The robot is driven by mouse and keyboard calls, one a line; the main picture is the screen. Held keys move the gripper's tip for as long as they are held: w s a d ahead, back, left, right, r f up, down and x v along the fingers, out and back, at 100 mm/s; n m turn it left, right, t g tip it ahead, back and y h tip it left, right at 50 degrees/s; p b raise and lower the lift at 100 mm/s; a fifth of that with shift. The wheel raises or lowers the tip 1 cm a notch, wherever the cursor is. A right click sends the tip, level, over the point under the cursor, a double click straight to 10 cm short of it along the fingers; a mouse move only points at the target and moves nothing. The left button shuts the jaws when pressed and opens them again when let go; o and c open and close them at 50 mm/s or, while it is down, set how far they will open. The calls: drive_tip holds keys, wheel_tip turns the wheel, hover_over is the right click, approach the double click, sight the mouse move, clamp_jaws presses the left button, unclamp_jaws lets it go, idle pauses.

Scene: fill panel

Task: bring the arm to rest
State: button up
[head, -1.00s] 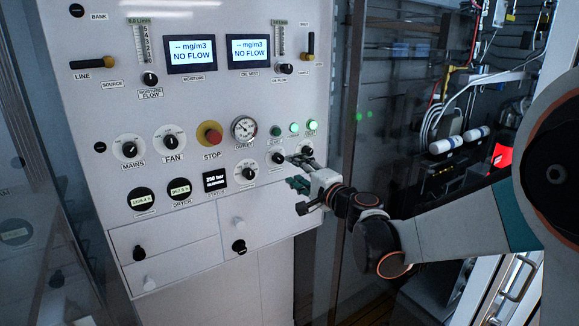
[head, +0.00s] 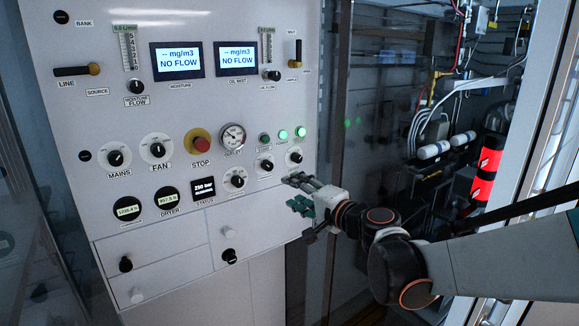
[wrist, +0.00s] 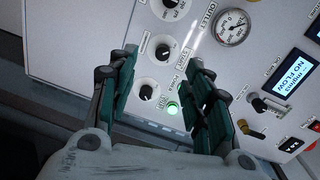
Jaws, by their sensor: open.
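My gripper (head: 302,194) is at the lower right of the white control panel (head: 100,195), just below a small black knob (head: 295,157). In the wrist view, my gripper (wrist: 160,95) has its two green-padded fingers spread wide with nothing between them. Beyond the fingers are a lit green lamp (wrist: 172,109) and two black knobs, one of them the lower knob (wrist: 146,95). The fingers appear apart from the panel, though the exact gap is hard to tell. My arm reaches in from the right of the head view.
The panel carries two screens reading NO FLOW, such as the left screen (head: 177,60), a red stop button (head: 199,141) and a gauge (head: 232,137). Drawers with knobs sit below. Right of it are a dark glass door (head: 360,150) and a red cylinder (head: 487,165).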

drive_tip(key=s+d+f+n+g+h+b, duration=0.2)
drive_tip(key=s+d+f, duration=0.3)
drive_tip(key=s, duration=0.5)
drive_tip(key=s+d+f+n+g+h+b, duration=0.2)
drive_tip(key=s+d+f+n+h, duration=0.2)
drive_tip(key=s, duration=0.6)
drive_tip(key=s+d+f+n+g+h+b, duration=0.2)
drive_tip(key=s+d+f+n+h, duration=0.1)
drive_tip(key=s+d+f, duration=0.4)
drive_tip(key=s+f+h, duration=0.1)
drive_tip(key=s, duration=0.2)
drive_tip(key=shift+s+d+g, duration=0.3)
drive_tip(key=shift+s+d, duration=0.05)
drive_tip(key=shift+d, duration=0.05)
drive_tip(key=shift+f, duration=0.1)
